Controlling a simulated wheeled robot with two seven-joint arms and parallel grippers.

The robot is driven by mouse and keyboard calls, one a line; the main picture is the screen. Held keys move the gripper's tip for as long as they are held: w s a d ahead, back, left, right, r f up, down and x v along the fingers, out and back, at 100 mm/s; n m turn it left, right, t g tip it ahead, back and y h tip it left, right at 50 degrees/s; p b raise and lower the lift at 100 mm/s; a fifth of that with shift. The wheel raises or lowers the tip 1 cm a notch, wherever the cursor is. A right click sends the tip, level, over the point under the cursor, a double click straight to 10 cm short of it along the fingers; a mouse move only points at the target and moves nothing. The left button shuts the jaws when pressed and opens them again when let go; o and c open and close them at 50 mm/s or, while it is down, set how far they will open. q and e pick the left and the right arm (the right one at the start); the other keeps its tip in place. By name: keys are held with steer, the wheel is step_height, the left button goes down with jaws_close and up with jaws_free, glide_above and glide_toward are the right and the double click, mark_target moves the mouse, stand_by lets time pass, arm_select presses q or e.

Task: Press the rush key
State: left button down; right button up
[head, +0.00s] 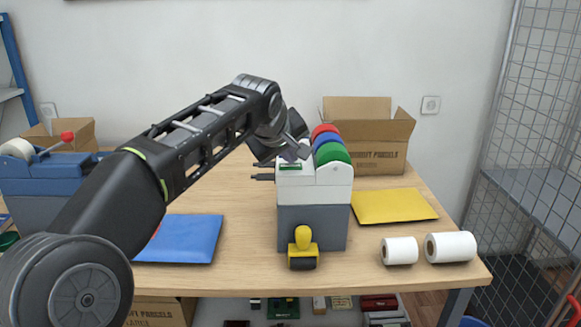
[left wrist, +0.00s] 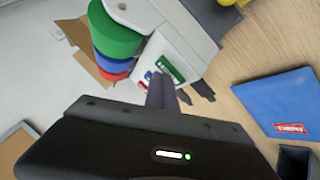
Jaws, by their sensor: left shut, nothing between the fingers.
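The label machine (head: 315,195) stands on the table, white above a grey base, with red, blue and green discs on its right side. In the left wrist view its white panel (left wrist: 195,42) carries a green patch (left wrist: 172,71) and small red and blue patches beside it. The lettering is too small to tell which is the rush key. My left gripper (head: 301,154) is shut and empty, its tips at the panel's top; they also show in the left wrist view (left wrist: 161,92), overlapping the panel's near edge. I cannot tell whether they touch it. My right gripper is not in view.
A yellow-handled stamp (head: 303,240) stands before the machine. A blue envelope (head: 190,240) lies left and a yellow envelope (head: 393,206) right. Two white rolls (head: 450,247) lie front right. An open carton (head: 376,145) stands behind. A tape dispenser (head: 40,175) sits far left.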

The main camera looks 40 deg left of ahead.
mark_target(289, 167)
arm_select(q)
steer(key=shift+r+p, duration=0.5)
stand_by(0.3)
step_height(289, 167, up, 6)
steer(key=p, duration=0.5)
stand_by(0.6)
